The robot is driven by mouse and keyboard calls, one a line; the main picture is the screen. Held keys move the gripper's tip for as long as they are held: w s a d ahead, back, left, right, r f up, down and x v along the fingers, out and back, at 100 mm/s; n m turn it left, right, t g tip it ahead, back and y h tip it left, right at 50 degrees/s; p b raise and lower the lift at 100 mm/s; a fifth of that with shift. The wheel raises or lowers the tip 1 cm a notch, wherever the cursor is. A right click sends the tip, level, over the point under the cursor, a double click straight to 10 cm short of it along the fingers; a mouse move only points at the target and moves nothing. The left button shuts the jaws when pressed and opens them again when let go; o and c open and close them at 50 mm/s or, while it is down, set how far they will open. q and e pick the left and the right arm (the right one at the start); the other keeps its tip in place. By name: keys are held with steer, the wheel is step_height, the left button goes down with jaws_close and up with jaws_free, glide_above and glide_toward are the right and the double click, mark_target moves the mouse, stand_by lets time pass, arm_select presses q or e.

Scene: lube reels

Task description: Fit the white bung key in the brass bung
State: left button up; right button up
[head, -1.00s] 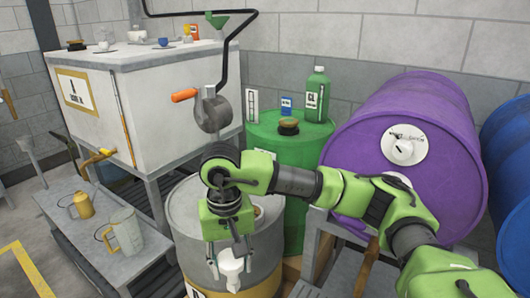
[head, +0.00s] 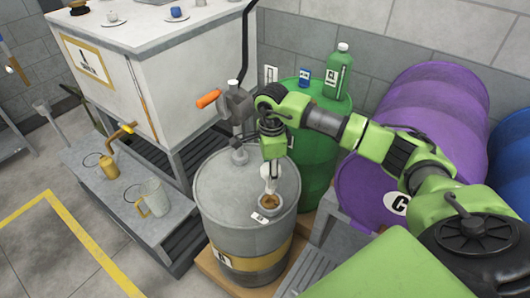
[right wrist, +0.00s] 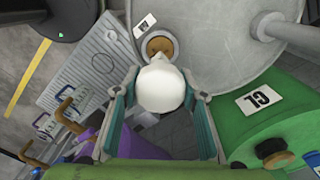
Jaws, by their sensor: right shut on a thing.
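My right gripper (head: 271,168) is shut on the white bung key (head: 271,184), which hangs below its fingers over the top of the grey drum (head: 225,185). The brass bung (head: 269,202) sits in a raised grey collar near the drum's front right edge. In the right wrist view the key (right wrist: 160,90) shows as a rounded white shape between the two fingers, with the brass bung (right wrist: 160,45) just beyond it. The key's lower end is near the bung; I cannot tell if they touch. My left gripper is not in view.
A hand pump with an orange handle (head: 209,98) rises from the drum's back. A green drum (head: 318,160) stands behind it, and a purple drum (head: 430,105) lies to the right. A bench with a clear jug (head: 155,196) is at left; floor there is clear.

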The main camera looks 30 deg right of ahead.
steer(key=shift+w+d, duration=0.1)
steer(key=shift+w, duration=0.05)
steer(key=shift+s+r, duration=0.15)
steer(key=shift+s, duration=0.15)
steer(key=shift+w+f+b, duration=0.2)
steer(key=shift+f+b, duration=0.15)
steer(key=shift+b, duration=0.1)
steer(key=shift+f+b, duration=1.85)
steer(key=shift+f, duration=0.3)
steer(key=shift+s+f+b, duration=0.1)
steer(key=shift+f+b, duration=1.6)
steer(key=shift+f, duration=0.05)
steer(key=o, duration=1.2)
steer(key=shift+r, duration=0.1)
step_height(320, 180, up, 12)
steer(key=shift+f, duration=0.1)
